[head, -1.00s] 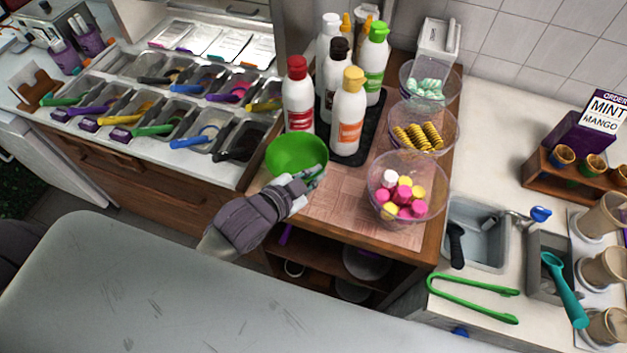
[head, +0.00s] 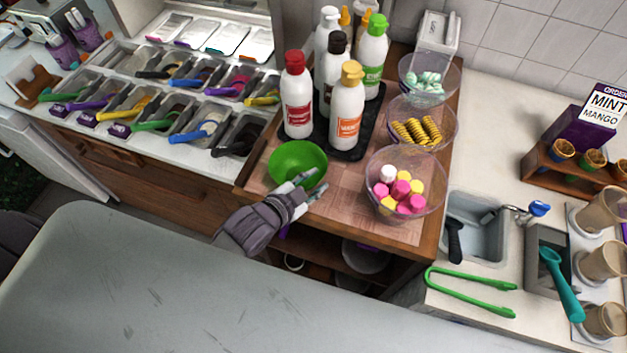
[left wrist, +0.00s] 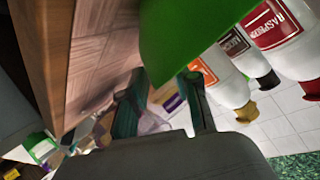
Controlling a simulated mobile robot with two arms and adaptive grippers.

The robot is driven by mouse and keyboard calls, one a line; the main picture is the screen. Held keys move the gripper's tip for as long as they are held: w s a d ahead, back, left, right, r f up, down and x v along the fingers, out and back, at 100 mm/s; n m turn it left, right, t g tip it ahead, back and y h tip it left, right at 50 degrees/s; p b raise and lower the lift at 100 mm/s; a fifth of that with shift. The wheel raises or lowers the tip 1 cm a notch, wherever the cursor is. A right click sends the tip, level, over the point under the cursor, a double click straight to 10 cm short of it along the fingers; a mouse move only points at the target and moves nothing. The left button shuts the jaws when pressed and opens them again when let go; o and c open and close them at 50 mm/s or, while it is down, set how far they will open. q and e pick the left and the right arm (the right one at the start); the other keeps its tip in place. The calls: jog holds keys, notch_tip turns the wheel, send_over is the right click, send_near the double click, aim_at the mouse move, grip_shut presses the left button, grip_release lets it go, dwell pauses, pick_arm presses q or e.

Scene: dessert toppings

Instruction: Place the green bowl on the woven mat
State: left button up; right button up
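The green bowl (head: 298,163) stands upright and empty at the left part of the woven mat (head: 345,190), beside the sauce bottles. The mat's pinkish weave shows to its right. My left gripper (head: 308,184) is at the bowl's front right rim, its fingers spread apart. In the left wrist view the two fingers (left wrist: 163,85) are apart with nothing between them, and the green bowl (left wrist: 190,35) fills the top middle. Whether a finger touches the bowl cannot be told. My right gripper is not in view.
Sauce bottles (head: 346,108) stand on a black tray behind the bowl. A clear bowl of pink and yellow sweets (head: 405,186) sits at the mat's right, with other clear bowls behind. Topping bins (head: 190,95) lie left. Bare mat shows between the green bowl and the sweets.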

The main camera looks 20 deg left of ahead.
pick_arm(q)
jog(key=b+v, duration=0.2)
jog(key=v, duration=1)
jog(key=s+a+f+n+g+y, duration=0.1)
jog(key=s+a+f+g, duration=0.15)
jog(key=f, duration=0.85)
jog(key=s+a+f+n+g+y, duration=0.1)
jog(key=s+a+f+n+y, duration=0.15)
jog(key=f, duration=0.85)
jog(key=s+a+f+n+g, duration=0.1)
jog(key=s+a+f+g, duration=0.15)
jog(key=f, duration=0.85)
jog(key=s+f+n+g+y, duration=0.1)
jog(key=s+f+n+g, duration=0.2)
jog(key=s+f, duration=1.2)
jog(key=s+g, duration=0.2)
jog(key=s, duration=0.1)
jog(key=shift+s+d+f, duration=0.3)
jog(key=shift+d, duration=0.05)
